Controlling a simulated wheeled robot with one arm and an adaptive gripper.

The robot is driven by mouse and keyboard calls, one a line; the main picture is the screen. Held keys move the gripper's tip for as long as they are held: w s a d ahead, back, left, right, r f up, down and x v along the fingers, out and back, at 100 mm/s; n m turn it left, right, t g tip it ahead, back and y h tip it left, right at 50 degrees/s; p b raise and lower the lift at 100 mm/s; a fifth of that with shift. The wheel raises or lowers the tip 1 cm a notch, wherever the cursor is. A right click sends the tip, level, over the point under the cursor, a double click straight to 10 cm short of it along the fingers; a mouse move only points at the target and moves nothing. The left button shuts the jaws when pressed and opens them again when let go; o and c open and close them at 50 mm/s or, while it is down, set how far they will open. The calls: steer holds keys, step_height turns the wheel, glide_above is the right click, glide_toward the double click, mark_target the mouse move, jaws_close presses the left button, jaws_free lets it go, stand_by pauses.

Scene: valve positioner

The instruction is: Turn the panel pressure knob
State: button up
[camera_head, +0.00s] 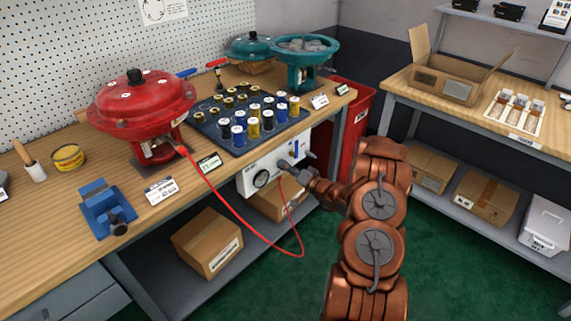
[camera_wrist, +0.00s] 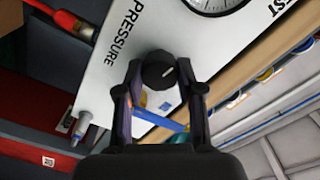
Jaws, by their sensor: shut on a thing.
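The white pressure panel (camera_head: 248,190) hangs under the front edge of the workbench, with a round gauge (camera_head: 261,179) on its face. In the wrist view the panel (camera_wrist: 108,75) shows the word PRESSURE and part of the gauge (camera_wrist: 212,3). The black pressure knob (camera_wrist: 158,68) has a light pointer mark and sits between my two fingers. My gripper (camera_wrist: 160,88) is shut on the knob, one finger on each side. In the head view my gripper (camera_head: 290,167) reaches the panel from the right and hides the knob.
A red hose (camera_head: 232,209) runs from the red actuator (camera_head: 142,100) and loops in front of the panel. A blue lever or handle (camera_wrist: 160,120) shows beyond the knob in the wrist view. Cardboard boxes (camera_head: 207,242) stand on the lower shelf. Green floor is free in front.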

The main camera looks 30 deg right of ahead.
steer(key=shift+a+m+p, duration=0.15)
steer(key=shift+m+p, duration=1.4)
steer(key=shift+m, duration=3.45)
steer(key=o, duration=1.2)
steer(key=shift+w, duration=0.1)
steer(key=shift+c, duration=0.2)
steer(key=v, duration=1.2)
